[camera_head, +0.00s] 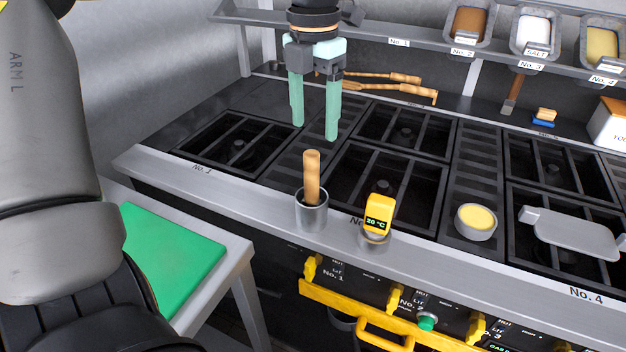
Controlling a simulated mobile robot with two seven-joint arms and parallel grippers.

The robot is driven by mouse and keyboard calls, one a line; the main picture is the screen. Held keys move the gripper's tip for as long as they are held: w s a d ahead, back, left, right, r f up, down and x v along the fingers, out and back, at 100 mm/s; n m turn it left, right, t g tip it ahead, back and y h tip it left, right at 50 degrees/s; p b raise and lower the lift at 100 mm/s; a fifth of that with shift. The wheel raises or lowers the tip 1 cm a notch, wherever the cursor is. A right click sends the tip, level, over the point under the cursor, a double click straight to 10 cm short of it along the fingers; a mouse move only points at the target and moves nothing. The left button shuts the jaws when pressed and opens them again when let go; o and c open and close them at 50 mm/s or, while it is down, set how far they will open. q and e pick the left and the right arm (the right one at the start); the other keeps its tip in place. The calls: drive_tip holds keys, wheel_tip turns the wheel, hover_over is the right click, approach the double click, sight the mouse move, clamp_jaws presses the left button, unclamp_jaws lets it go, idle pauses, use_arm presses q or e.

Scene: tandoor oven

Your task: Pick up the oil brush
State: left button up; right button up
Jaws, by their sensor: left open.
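A wooden handle, which looks like the oil brush (312,178), stands upright in a metal cup (312,214) on the front ledge of the stove. Its lower end is hidden inside the cup. My left gripper (315,131) hangs above and behind the handle, over the burner grates. Its two green fingers point down, apart, with nothing between them. The fingers do not touch the handle. My right gripper is not in view.
A yellow thermometer (378,214) stands right of the cup. A small bowl of yellow liquid (475,221) and a grey flat plate (571,234) sit farther right. Wooden-handled tools (395,88) lie behind my gripper. A shelf (365,32) with trays runs above. A green board (172,252) lies at left.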

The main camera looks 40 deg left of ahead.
sight(313, 155)
use_arm(q)
drive_tip(key=shift+a+f, duration=0.1)
drive_tip(key=shift+f, duration=0.2)
wheel_tip(313, 155, down, 7)
drive_tip(key=shift+s+r, duration=0.1)
drive_tip(key=shift+r, duration=0.05)
wheel_tip(313, 155, down, 5)
drive_tip(key=shift+a+f+p, duration=0.1)
drive_tip(key=shift+a+p, duration=0.05)
drive_tip(key=shift+p, duration=0.15)
clamp_jaws()
idle(0.4)
